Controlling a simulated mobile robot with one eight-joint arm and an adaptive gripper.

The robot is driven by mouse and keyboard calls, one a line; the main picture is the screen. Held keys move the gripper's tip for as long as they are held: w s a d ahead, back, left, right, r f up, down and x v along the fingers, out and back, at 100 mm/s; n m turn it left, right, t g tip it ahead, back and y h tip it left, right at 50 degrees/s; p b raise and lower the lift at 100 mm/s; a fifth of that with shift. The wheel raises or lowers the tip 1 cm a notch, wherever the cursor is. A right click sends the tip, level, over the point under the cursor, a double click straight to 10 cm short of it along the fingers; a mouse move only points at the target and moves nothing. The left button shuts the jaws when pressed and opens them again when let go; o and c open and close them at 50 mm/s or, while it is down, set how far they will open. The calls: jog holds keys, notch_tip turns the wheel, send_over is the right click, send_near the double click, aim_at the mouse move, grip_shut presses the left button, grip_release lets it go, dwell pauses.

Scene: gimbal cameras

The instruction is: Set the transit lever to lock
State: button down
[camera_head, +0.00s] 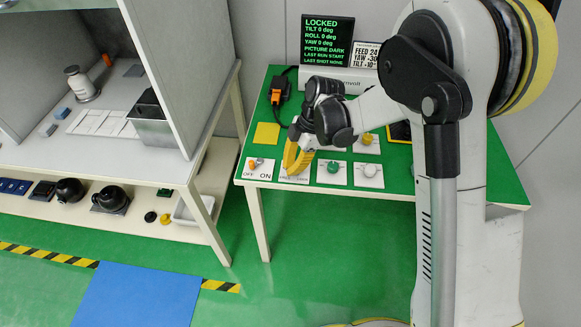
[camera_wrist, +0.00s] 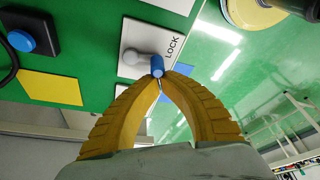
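The transit lever has a blue cylindrical handle (camera_wrist: 157,67) on a grey pivot, on a white plate (camera_wrist: 133,66) marked LOCK in the wrist view. The handle is on the side of the plate where LOCK is printed. My gripper (camera_wrist: 160,80) has its yellow ribbed fingers drawn together at the tips, right at the handle. I cannot tell whether the tips pinch the handle or only touch it. In the head view, my gripper (camera_head: 290,168) points down over the plate (camera_head: 295,178) and hides the lever. The dark display (camera_head: 327,42) reads LOCKED, with tilt, roll and yaw 0 deg.
On the green table, an OFF/ON switch plate (camera_head: 257,169) is left of my gripper. A green knob (camera_head: 333,167), a white knob (camera_head: 370,170) and a yellow knob (camera_head: 367,139) are to the right. A yellow square (camera_head: 266,135) and an orange-black device (camera_head: 278,91) lie behind.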

jog(key=shift+w, duration=0.15)
dwell(0.3)
jog(key=shift+w+a+r, duration=0.1)
jog(key=shift+w+a, duration=0.15)
jog(key=shift+w, duration=0.35)
jog(key=shift+a, duration=0.35)
jog(key=a, duration=0.1)
jog(key=s+a, duration=0.1)
jog(key=shift+a, duration=0.35)
jog(key=shift+s+r+p, duration=0.25)
jog(key=shift+r+p, duration=0.1)
jog(key=shift+r, duration=0.65)
jog(key=s+p+v, duration=0.1)
jog(key=p+v, duration=0.2)
jog(key=v, duration=0.5)
jog(key=shift+w+d, duration=0.2)
jog(key=shift+w, duration=0.15)
